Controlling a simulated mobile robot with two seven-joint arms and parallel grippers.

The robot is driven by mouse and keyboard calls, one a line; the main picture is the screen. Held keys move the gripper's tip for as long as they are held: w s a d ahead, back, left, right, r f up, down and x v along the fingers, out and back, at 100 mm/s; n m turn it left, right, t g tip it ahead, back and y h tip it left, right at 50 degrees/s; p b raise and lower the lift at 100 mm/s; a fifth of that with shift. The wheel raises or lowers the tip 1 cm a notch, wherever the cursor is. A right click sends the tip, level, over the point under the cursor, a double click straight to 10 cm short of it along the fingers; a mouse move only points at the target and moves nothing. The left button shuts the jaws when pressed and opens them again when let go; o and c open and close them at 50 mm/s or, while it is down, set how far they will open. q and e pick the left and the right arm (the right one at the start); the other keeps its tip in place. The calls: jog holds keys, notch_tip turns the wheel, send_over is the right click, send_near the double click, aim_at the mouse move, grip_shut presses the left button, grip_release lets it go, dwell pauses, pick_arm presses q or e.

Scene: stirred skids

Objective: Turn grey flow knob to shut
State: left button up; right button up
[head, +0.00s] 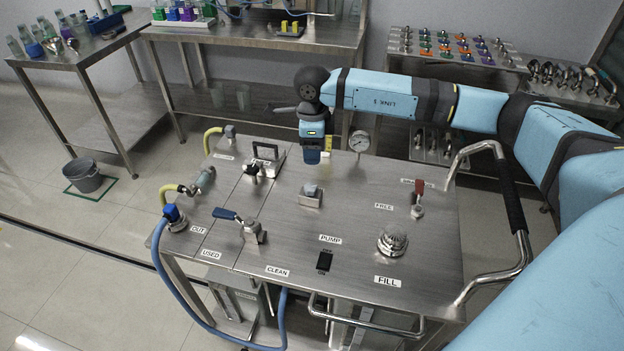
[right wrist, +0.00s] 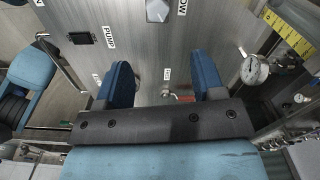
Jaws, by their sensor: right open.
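The grey flow knob (head: 312,189) sits on a small square metal base on the steel cart's top (head: 350,215). In the right wrist view the knob (right wrist: 157,10) is at the top edge, partly cut off, beside a label whose visible letters end in "OW". My right gripper (head: 312,156) points down above the cart, just behind the knob in the head view and apart from it. In the right wrist view its two blue fingers (right wrist: 163,80) are spread with nothing between them. My left gripper is not in view.
A blue-handled valve (head: 250,230), a red-handled valve (head: 418,200), a black pump switch (head: 324,262) and a round metal fill cap (head: 392,241) stand around the knob. A pressure gauge (head: 359,142) stands at the back edge. A handrail (head: 510,200) runs along the right side.

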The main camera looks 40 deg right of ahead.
aim_at(312, 187)
notch_tip(312, 187, down, 11)
jog(key=shift+s+a+f, duration=0.1)
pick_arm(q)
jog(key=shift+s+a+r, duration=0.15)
pick_arm(e)
jog(key=shift+f, duration=0.75)
jog(key=shift+c, duration=0.3)
jog(key=c, duration=0.9)
jog(key=shift+o, duration=0.2)
